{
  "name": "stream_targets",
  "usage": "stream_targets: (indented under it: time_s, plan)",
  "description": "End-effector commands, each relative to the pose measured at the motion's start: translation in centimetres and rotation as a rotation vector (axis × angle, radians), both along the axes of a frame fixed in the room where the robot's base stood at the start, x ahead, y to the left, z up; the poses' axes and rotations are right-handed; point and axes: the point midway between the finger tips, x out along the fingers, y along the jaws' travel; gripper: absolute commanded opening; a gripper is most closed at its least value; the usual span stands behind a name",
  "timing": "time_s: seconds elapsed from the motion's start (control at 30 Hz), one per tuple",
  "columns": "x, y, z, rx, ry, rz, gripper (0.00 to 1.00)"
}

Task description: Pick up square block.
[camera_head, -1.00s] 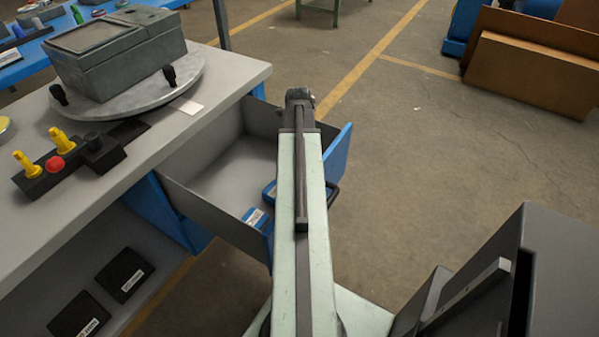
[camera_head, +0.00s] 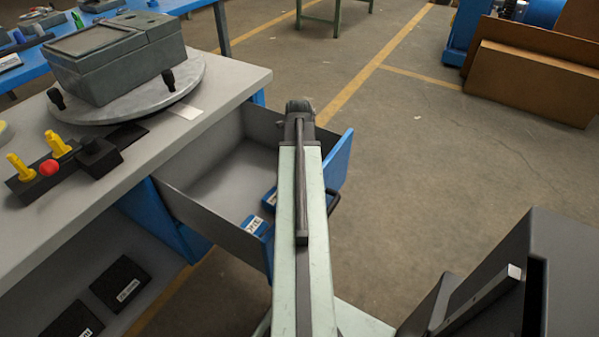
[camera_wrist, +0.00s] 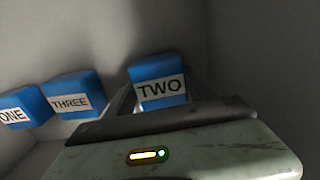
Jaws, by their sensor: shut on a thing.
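Blue square blocks with white labels show in the wrist view. The block labelled TWO (camera_wrist: 158,76) is at the centre, between the fingers of my gripper (camera_wrist: 160,98), which is shut on it. The block labelled THREE (camera_wrist: 70,92) and the block labelled ONE (camera_wrist: 14,108) are to its left, apart from the gripper. In the head view my arm reaches over the open drawer (camera_head: 215,185) and hides the gripper. Parts of blue blocks (camera_head: 257,226) show in the drawer beside my arm. Whether the held block is clear of the drawer floor cannot be told.
Drawer walls stand close around my gripper, with the blue drawer front (camera_head: 341,160) to the right. The grey workbench (camera_head: 225,85) is on the left, with a machine housing (camera_head: 120,55) on a round plate. Open floor lies to the right.

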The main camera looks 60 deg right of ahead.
Motion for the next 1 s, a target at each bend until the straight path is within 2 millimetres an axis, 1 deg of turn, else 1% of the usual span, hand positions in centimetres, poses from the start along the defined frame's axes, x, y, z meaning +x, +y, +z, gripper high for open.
stream_targets:
  time_s: [0.17, 0.4, 0.5, 0.6, 0.77, 0.83, 0.87, 0.93, 0.97, 1.0]
  plan:
    - [0.0, 0.0, 2.5, 0.0, 0.0, 0.0, 0.02]
    - [0.0, 0.0, 7.6, 0.0, 0.0, -0.001, 0.02]
    - [-0.1, 0.0, 9.3, 0.0, 0.0, -0.001, 0.02]
    - [-0.1, -0.1, 10.1, 0.0, 0.0, -0.001, 0.02]
    - [-0.1, -0.1, 10.2, 0.0, 0.0, -0.002, 0.02]
    - [-0.1, -0.1, 11.0, 0.0, 0.0, -0.002, 0.02]
    - [-0.1, -0.1, 11.5, 0.0, 0.0, -0.002, 0.02]
    - [-0.1, -0.1, 13.2, 0.0, 0.0, -0.002, 0.02]
    - [-0.1, -0.1, 14.1, 0.0, 0.0, -0.002, 0.02]
    - [-0.1, -0.1, 15.4, 0.0, 0.0, -0.002, 0.02]
